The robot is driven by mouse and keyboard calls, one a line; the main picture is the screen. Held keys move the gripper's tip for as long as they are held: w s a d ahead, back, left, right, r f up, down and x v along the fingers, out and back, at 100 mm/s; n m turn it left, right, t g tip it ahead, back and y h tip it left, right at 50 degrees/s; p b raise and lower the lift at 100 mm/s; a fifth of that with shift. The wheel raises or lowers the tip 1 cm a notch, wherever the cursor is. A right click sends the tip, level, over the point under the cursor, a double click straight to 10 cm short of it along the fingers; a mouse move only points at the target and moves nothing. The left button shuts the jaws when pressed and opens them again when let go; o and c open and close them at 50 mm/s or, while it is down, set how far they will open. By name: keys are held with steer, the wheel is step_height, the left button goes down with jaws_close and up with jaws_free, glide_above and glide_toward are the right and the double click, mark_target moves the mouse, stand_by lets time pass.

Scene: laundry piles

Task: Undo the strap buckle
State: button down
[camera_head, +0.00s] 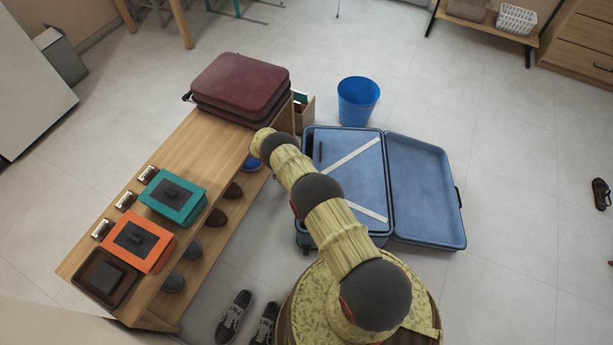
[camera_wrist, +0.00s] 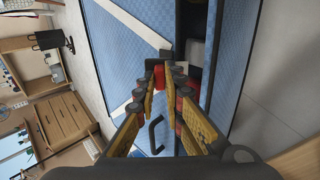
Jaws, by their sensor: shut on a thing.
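The open blue suitcase (camera_head: 425,195) lies on the floor, with its strapped half on the left. White straps (camera_head: 352,154) run diagonally across that half, and my arm hides where they meet. In the wrist view, a white strap (camera_wrist: 133,22) leads to a small dark buckle (camera_wrist: 166,49) at my fingertips. My gripper (camera_wrist: 167,72) is shut on this buckle, over the blue lining. Red parts at the fingers partly cover it, so its latch cannot be seen. My gripper is hidden in the head view.
A wooden bench (camera_head: 180,155) stands left of the suitcase, bearing a maroon suitcase (camera_head: 243,85) and several boxes. A blue bin (camera_head: 357,100) stands just behind the open suitcase. Shoes (camera_head: 233,315) lie in front of the bench. The floor to the right is mostly clear.

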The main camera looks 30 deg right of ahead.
steer(key=shift+w+a+f+g+h, duration=0.15)
steer(key=shift+a+g+h, duration=0.15)
steer(key=shift+h, duration=0.1)
steer(key=shift+w+a+h, duration=0.1)
steer(key=shift+w+h, duration=0.05)
steer(key=shift+h, duration=0.15)
stand_by(0.5)
steer(key=c, duration=1.9)
jaws_free()
steer(key=shift+g, duration=0.3)
steer(key=shift+v, duration=3.75)
steer(key=shift+o, duration=0.3)
